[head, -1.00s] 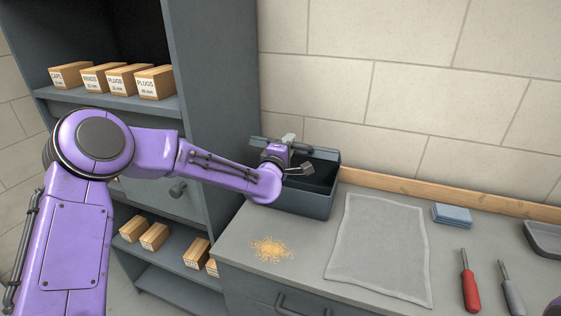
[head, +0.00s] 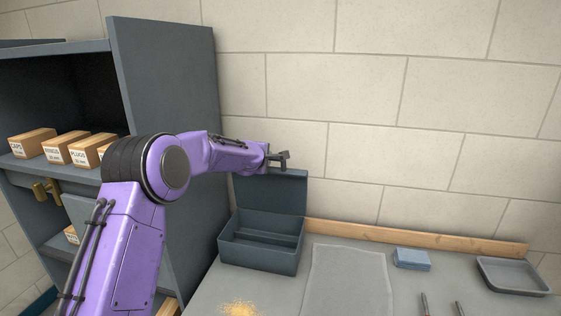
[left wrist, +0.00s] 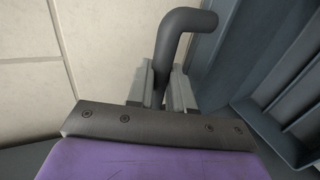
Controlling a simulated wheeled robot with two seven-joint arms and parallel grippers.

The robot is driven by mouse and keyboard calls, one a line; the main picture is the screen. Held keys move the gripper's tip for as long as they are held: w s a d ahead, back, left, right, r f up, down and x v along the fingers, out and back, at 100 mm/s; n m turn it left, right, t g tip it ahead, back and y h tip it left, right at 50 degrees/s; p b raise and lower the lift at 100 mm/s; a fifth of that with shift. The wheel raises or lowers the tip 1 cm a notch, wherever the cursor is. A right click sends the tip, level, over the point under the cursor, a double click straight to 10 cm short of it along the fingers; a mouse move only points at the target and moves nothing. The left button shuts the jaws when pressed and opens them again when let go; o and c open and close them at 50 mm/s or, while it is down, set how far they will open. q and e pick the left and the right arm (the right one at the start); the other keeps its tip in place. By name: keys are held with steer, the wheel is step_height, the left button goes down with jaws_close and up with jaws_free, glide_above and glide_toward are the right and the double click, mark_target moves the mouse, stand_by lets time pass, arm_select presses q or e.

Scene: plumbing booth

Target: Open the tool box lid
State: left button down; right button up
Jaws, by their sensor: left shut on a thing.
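The dark blue-grey tool box (head: 258,262) stands on the worktop beside the tall cabinet. Its lid (head: 270,192) is raised and stands about upright at the back, near the wall. The box's inside shows, with a divider across it. My left gripper (head: 277,159) is at the lid's upper edge, shut on the dark handle, a bent bar that shows in the left wrist view (left wrist: 185,30) between the pale fingers. Part of the lid's upper left is hidden behind my left arm. My right gripper is not in view.
A grey cloth (head: 348,285) lies right of the box. A blue sponge-like block (head: 411,258) and a grey tray (head: 512,275) are farther right. Yellowish crumbs (head: 238,308) lie in front. The tall cabinet (head: 165,130) with small boxes stands left, close to my arm.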

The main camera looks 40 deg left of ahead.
arm_select(q)
steer(key=shift+w+a+f+g, duration=0.1)
steer(key=shift+w+a+g, duration=0.15)
steer(key=shift+w, duration=0.25)
steer(key=shift+w+a+g, duration=0.15)
steer(key=shift+w+g, duration=0.1)
steer(key=shift+w, duration=0.2)
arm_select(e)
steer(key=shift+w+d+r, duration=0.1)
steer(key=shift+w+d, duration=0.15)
arm_select(q)
steer(key=c, duration=1.2)
jaws_free()
steer(key=shift+c, duration=0.2)
steer(key=shift+o, duration=0.9)
steer(key=shift+w, duration=0.1)
steer(key=shift+w+a+f, duration=0.1)
steer(key=shift+r, duration=0.2)
